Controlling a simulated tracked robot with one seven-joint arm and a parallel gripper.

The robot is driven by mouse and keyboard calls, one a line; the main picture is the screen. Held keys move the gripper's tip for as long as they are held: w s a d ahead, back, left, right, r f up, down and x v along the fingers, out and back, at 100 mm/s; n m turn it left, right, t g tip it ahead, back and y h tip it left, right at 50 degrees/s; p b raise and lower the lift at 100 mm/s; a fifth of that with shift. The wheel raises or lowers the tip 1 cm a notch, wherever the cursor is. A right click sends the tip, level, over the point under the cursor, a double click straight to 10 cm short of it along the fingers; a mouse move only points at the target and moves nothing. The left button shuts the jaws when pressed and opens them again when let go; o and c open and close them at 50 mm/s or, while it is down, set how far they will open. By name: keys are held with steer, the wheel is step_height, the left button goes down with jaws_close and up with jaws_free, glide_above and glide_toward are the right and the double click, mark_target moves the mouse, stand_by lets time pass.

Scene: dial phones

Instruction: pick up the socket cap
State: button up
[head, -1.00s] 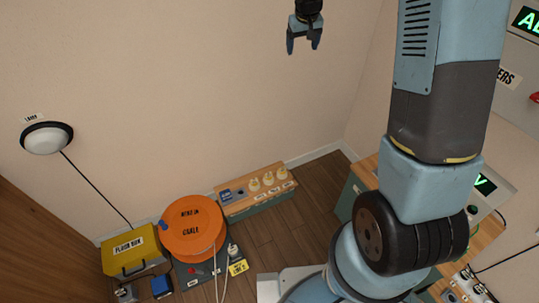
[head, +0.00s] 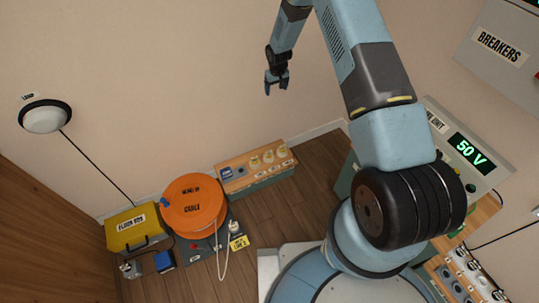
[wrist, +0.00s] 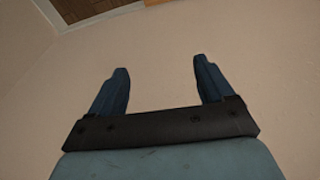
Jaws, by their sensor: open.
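My gripper (head: 276,87) hangs in front of the wall, high above the floor, its two fingers apart and nothing between them. In the wrist view the open fingers (wrist: 161,68) show against bare wall. I cannot tell for certain which thing is the socket cap. A small blue piece (head: 165,260) sits in front of the yellow floor box (head: 137,227), beside a grey-and-white socket-like part (head: 131,270). My gripper is far above and to the right of these.
An orange cable reel (head: 193,206) stands right of the floor box, with a yellow tag (head: 239,243) beside it. A low wooden-topped bench (head: 256,168) holds round cream pieces. A 50 V unit (head: 468,157) and a breaker box (head: 500,45) are at right. Wooden floor (head: 285,213) lies clear between.

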step_height(320, 180, down, 15)
steer(key=s+a, duration=0.2)
steer(key=s, duration=0.1)
steer(key=g, duration=0.1)
glide_toward(269, 154)
steer(key=shift+n+y, duration=0.3)
steer(key=shift+n, duration=0.1)
steer(key=shift+w+f, duration=0.3)
steer(key=shift+f, duration=1.1)
steer(key=shift+w+f, duration=0.3)
steer(key=shift+f, duration=1.15)
steer(key=shift+w+f, duration=0.3)
steer(key=shift+f, duration=1.1)
steer(key=c, duration=1.3)
steer(key=shift+r, duration=0.1)
